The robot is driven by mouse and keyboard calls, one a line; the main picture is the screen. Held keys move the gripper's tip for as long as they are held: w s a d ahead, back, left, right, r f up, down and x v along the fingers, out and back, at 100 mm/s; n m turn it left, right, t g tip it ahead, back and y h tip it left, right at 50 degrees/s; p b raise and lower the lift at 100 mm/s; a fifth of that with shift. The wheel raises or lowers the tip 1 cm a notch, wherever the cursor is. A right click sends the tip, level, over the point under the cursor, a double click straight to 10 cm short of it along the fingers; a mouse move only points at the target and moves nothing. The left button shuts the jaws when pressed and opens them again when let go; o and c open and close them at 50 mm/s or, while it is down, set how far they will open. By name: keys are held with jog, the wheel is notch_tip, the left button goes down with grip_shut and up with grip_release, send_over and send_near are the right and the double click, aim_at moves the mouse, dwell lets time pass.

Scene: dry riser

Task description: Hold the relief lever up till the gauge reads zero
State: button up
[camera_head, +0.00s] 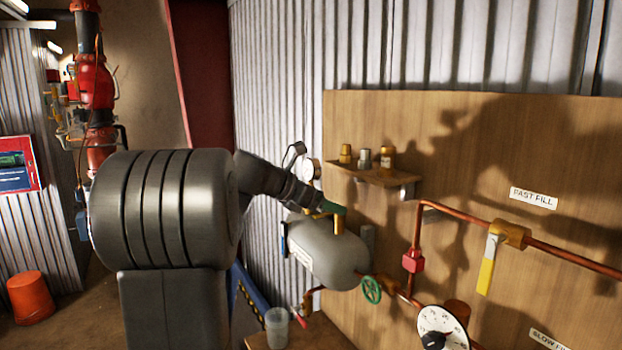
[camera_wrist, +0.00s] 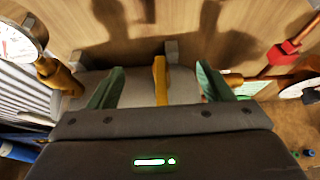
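The grey tank (camera_head: 325,258) is fixed at the left edge of the wooden board. A brass-yellow fitting (camera_head: 338,225) rises from its top; it looks like the relief valve or its lever. In the wrist view a yellow bar (camera_wrist: 160,82) stands between the green fingers of my gripper (camera_wrist: 160,88), with a clear gap on both sides. My gripper (camera_head: 332,208) is open at the top of the tank. A round white gauge (camera_head: 311,169) sits behind my arm, partly hidden. It also shows in the wrist view (camera_wrist: 18,43), cut off by the edge; its reading is unclear.
A small shelf (camera_head: 374,175) with several brass and grey fittings juts out above the tank. A copper pipe with a yellow-handled valve (camera_head: 487,265) runs right. A green handwheel (camera_head: 371,289), a large dial (camera_head: 443,328) and a clear cup (camera_head: 277,328) are lower down.

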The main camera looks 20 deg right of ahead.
jog(key=shift+o, duration=0.5)
jog(key=shift+a, duration=0.15)
jog(key=a, duration=0.7)
jog(key=shift+s+a, duration=0.3)
jog(key=shift+a, duration=0.05)
jog(key=shift+d, duration=0.1)
jog(key=d, duration=0.8)
jog(key=shift+w+d, duration=0.1)
jog(key=shift+w, duration=0.2)
jog(key=shift+a+f+h, duration=0.4)
jog(key=shift+f+h, duration=0.05)
jog(key=shift+h, duration=0.25)
jog(key=shift+f+h, duration=0.3)
jog(key=shift+h, duration=0.1)
